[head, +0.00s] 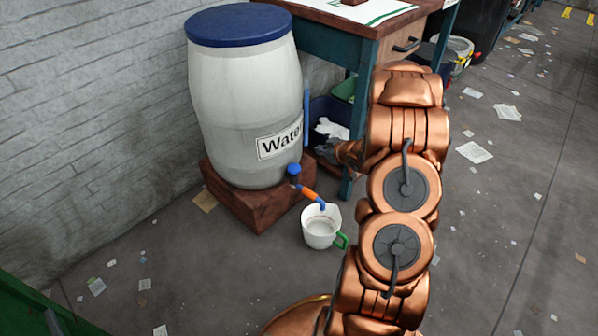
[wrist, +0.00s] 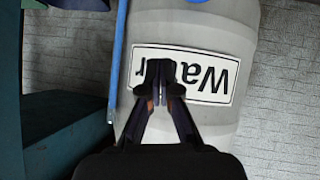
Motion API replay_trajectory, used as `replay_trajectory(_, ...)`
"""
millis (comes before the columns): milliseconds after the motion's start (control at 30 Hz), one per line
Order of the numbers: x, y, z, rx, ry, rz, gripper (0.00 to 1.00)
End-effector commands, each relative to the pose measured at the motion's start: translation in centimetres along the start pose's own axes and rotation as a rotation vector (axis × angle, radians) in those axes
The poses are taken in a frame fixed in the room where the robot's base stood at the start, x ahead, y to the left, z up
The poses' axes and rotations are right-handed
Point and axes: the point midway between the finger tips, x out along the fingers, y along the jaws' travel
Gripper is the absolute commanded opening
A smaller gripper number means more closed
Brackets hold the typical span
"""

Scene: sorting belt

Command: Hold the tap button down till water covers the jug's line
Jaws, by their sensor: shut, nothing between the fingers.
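A white barrel (head: 245,105) with a blue lid and a "Water" label stands on a brown block. Its tap, low on the front, has a round blue button (head: 293,170) and an orange and blue spout (head: 312,195). A white jug (head: 318,236) with a green handle stands on the floor under the spout end. Its line and any water inside are too small to make out. My gripper (wrist: 162,78) is shut and empty, in front of the label in the upside-down wrist view. In the head view my arm hides most of the gripper.
The brown block (head: 262,213) bears the barrel. A teal-legged table (head: 352,52) stands behind, with a dark bin (head: 328,108) of crumpled items beneath. A blue upright strip (head: 306,110) runs along the barrel's right side. A brick wall is at left; litter dots the open floor.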

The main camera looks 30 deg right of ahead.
Motion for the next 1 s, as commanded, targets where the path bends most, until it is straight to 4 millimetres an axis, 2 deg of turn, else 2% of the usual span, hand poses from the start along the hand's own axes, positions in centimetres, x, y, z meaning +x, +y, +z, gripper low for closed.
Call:
replay_trajectory(33, 0.8, -0.3, 1.8, 0.021, 0.04, -0.022, 0.0)
replay_trajectory(167, 1.6, -1.3, 3.6, 0.062, 0.166, -0.082, 0.0)
replay_trajectory(333, 1.6, -2.5, 4.8, 0.112, 0.292, -0.136, 0.0)
replay_trajectory(500, 1.3, -2.9, 5.0, 0.134, 0.354, -0.159, 0.0)
replay_trajectory(1000, 1.7, -3.1, 4.8, 0.135, 0.361, -0.163, 0.0)
